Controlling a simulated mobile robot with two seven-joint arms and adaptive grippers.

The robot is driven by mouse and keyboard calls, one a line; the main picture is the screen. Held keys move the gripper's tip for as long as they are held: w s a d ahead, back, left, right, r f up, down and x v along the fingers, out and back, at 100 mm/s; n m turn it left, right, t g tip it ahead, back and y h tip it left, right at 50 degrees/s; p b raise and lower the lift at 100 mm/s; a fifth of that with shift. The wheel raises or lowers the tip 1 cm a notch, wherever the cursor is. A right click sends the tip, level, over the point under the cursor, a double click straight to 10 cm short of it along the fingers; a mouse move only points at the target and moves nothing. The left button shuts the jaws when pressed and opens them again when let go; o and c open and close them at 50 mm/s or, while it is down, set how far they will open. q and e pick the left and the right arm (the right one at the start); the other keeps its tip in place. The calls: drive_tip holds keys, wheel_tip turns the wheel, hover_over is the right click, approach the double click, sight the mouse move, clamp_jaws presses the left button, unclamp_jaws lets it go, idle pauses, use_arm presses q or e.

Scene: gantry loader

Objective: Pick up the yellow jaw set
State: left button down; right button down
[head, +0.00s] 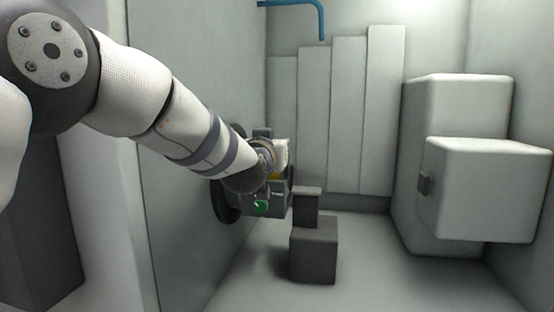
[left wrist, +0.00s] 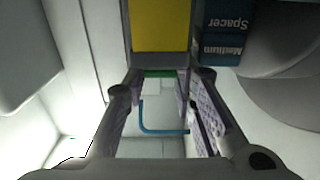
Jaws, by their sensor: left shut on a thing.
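The yellow jaw set (left wrist: 161,26) is a plain yellow block at the top middle of the left wrist view. Only a sliver of yellow (head: 274,177) shows in the head view, mostly hidden by my left gripper. A thin green strip (left wrist: 160,73) lies at the block's near edge between the fingers. In the head view my left arm reaches in from the left, and the gripper (head: 280,158) is at the dark machine part. My right gripper is not in view.
A blue box labelled Medium Spacer (left wrist: 224,30) is close beside the yellow block. A dark stepped block (head: 313,249) stands on the floor in front. White cabinets (head: 487,190) are at right; tall panels (head: 347,110) stand behind.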

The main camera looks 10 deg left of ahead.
use_arm(q)
wheel_tip(320, 180, up, 23)
drive_tip(key=b, duration=0.1)
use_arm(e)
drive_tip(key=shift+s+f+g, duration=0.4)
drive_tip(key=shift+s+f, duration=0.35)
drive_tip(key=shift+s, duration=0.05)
